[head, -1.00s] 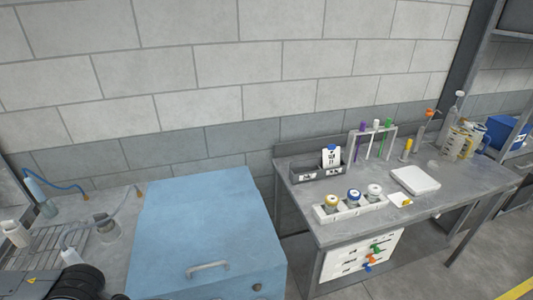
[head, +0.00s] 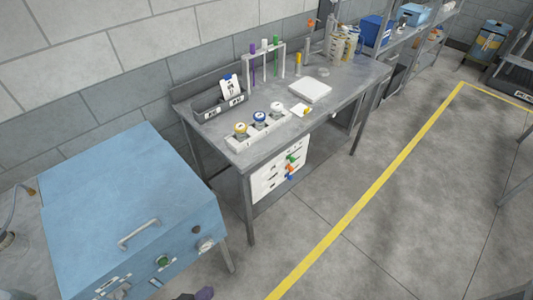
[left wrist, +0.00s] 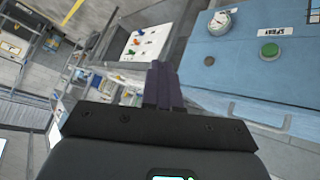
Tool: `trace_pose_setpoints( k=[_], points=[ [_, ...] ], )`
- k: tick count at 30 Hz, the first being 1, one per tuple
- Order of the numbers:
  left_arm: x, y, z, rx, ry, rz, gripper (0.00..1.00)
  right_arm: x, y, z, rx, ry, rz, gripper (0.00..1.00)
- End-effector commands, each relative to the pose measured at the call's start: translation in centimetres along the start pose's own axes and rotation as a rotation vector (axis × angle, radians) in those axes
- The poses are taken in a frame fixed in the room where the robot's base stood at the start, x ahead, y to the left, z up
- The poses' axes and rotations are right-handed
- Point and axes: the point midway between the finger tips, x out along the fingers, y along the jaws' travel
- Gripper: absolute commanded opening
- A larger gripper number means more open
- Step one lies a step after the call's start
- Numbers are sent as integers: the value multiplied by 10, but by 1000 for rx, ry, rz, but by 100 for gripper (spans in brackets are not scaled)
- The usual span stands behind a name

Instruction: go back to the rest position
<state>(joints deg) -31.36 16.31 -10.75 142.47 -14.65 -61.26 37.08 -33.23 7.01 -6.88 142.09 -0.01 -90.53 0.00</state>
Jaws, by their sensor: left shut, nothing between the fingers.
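My left gripper (head: 205,293) only just shows at the bottom edge of the head view, in front of the blue cabinet (head: 125,200). In the left wrist view, its dark purple fingers (left wrist: 163,85) are together, with nothing between them. They point past the cabinet's panel (left wrist: 250,62), which has a gauge and a green button. My right gripper is in neither view.
A grey workbench (head: 350,78) holds a white rack with several capped jars (head: 260,132), a tube stand (head: 283,60) and a white pad (head: 310,91). A board with coloured knobs (head: 278,170) hangs below it. Open floor (head: 400,200) with a yellow line lies to the right.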

Motion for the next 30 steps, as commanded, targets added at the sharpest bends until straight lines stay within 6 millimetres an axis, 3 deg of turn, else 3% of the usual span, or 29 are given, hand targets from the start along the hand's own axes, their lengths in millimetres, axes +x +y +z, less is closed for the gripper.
trace_pose_setpoints(
  k=[5, 9, 14, 15, 23, 30],
  points=[
    [-3, -34, 25, -61, -144, -139, 0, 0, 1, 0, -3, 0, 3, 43],
    [-13, -60, 48, 14, -301, -217, 0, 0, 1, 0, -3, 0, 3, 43],
    [-25, -70, 73, 190, -474, -211, 0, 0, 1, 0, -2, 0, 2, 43],
    [-37, -65, 60, 207, -469, -207, 0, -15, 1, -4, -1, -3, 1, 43],
    [-86, -48, 12, 203, -465, -208, 0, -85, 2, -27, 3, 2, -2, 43],
    [-144, -27, -45, 202, -464, -208, 0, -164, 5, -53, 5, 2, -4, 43]
  ],
)
